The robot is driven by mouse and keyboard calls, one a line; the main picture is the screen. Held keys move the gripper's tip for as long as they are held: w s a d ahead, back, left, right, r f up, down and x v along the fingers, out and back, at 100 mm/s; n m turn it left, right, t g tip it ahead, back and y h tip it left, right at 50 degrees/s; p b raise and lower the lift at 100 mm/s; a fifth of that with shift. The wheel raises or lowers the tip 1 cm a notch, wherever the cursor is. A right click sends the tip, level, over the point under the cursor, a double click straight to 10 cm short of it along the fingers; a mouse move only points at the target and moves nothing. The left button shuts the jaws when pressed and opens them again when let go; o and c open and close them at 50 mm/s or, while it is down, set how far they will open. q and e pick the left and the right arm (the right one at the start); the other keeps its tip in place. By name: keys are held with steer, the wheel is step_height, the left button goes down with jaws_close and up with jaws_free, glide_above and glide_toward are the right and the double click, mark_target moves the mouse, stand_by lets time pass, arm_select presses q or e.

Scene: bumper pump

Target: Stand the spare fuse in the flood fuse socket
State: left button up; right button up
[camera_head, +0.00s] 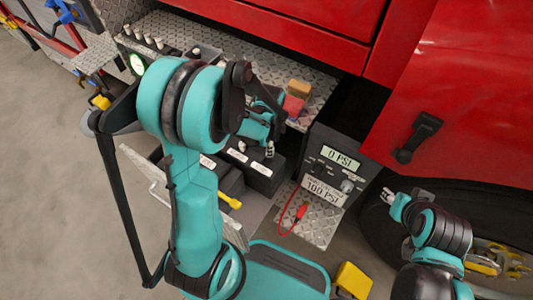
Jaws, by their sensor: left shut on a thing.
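My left gripper (268,140) is over a black fuse block (275,178) with white labels too small to read. It is shut on a small pale and dark cylinder, which I take as the spare fuse (269,151). The fuse looks upright at the block's top; I cannot tell whether it is in a socket or just above it. Another small pale piece (241,146) shows to its left on the block. My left arm hides part of the block and its sockets. My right gripper (389,197) is at the right, away from the block; its fingers are too small to judge.
A gauge panel (341,158) reading 0 PSI stands right of the block, with a 100 PSI plate and a red lead (301,211) below. Red and tan blocks (297,90) lie on the diamond-plate shelf (325,86) behind. Red bodywork overhangs the back.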

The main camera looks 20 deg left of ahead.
arm_select(q)
steer(key=f+m, duration=0.1)
steer(key=m, duration=0.1)
steer(key=shift+s+a+f+m+b, duration=0.35)
steer(key=shift+s+a+m+b, duration=0.05)
steer(key=shift+f+m, duration=0.1)
steer(key=shift+m, duration=0.2)
steer(key=shift+f, duration=0.25)
steer(key=shift+f+b, duration=0.7)
steer(key=shift+b, duration=0.05)
steer(key=shift+f+b, duration=0.7)
steer(key=shift+f, duration=0.1)
steer(key=shift+a+f+b, duration=0.1)
steer(key=shift+f+b, duration=0.05)
steer(key=shift+b, duration=0.2)
steer(key=o, duration=1.4)
steer(key=shift+o, duration=0.2)
